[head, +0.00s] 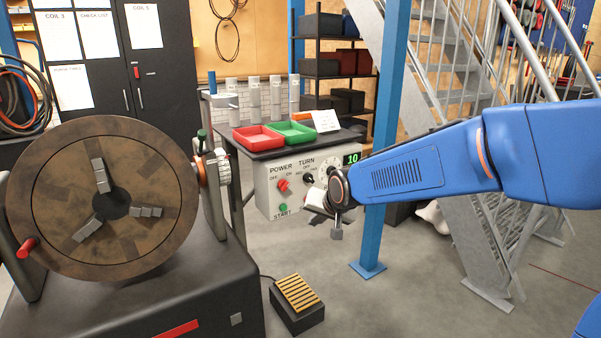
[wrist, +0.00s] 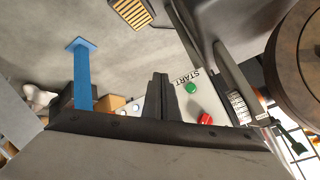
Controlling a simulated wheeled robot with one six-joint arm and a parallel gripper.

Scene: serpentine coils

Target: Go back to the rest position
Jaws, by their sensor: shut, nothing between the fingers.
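My gripper (head: 336,232) hangs at the end of my blue arm, in front of the control box (head: 270,198) in the head view. In the wrist view the dark fingers of my gripper (wrist: 160,82) are together, with nothing held. The box carries a red POWER knob (head: 283,185), a dark TURN knob (head: 308,179), a green START button (head: 283,207) and a green display (head: 352,158) reading 10. The red knob (wrist: 205,118) and green button (wrist: 190,88) also show in the wrist view. My gripper hides part of the panel's right side.
A round coil-winding faceplate (head: 60,190) with a red handle stands at left. A slatted foot pedal (head: 297,292) lies on the floor. A blue post (head: 380,180) and metal stairs (head: 490,270) stand at right.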

